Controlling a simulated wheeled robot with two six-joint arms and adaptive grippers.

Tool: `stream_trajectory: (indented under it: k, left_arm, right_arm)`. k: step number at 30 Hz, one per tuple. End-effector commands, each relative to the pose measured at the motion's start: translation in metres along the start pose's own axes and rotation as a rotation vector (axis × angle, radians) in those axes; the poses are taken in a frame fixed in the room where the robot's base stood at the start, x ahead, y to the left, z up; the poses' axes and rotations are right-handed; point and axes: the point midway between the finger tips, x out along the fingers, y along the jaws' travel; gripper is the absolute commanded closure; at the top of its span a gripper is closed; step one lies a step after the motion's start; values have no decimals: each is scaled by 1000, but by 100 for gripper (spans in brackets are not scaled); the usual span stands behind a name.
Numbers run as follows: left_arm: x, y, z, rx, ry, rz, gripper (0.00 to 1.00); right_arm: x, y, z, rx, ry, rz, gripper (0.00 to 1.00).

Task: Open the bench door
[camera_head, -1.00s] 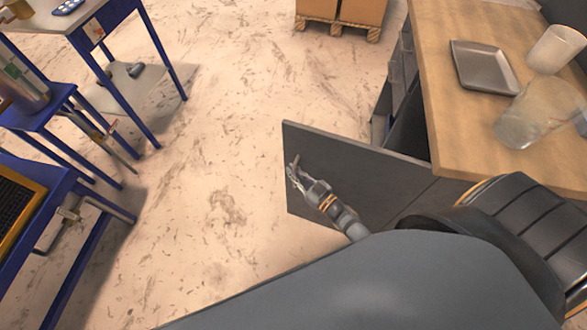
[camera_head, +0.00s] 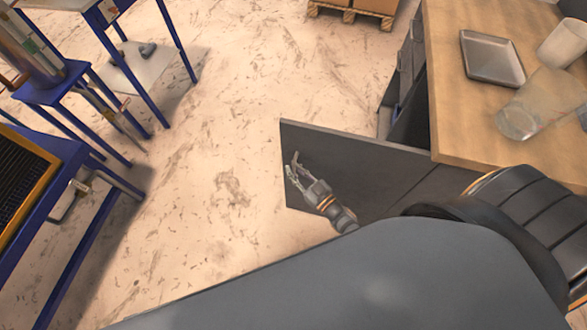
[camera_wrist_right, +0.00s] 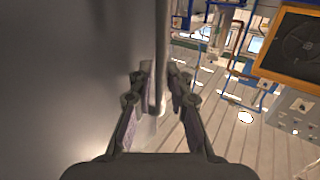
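The bench door (camera_head: 365,165) is a dark grey panel. It stands swung out from the wooden-topped bench (camera_head: 455,120), with a dark gap behind it at the bench front. My right gripper (camera_head: 292,164) is at the door's free edge, its two fingers visibly apart. In the right wrist view the door (camera_wrist_right: 70,70) fills the left side, and the fingers of my right gripper (camera_wrist_right: 161,78) lie on either side of its edge, spread. I cannot tell whether they touch it. My left gripper is not in view.
On the bench are a grey tray (camera_head: 492,57) and clear containers (camera_head: 540,103). Blue-framed tables (camera_head: 75,180) stand at the left. A pallet with boxes (camera_head: 350,14) is at the far side. The floor (camera_head: 210,140) between the door and the tables is clear.

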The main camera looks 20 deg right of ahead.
Motion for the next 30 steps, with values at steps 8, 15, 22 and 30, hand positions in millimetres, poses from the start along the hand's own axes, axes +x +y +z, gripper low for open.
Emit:
stream_trajectory:
  k: [8,15,22,30]
  left_arm:
    - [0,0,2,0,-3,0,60]
    - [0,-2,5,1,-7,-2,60]
    - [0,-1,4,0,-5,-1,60]
    - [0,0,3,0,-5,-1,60]
  right_arm:
    - [2,-1,-2,0,5,-1,68]
    - [-15,-1,-1,-1,2,-2,68]
    - [-71,-1,0,-1,0,-2,68]
    - [-115,0,0,0,2,-1,68]
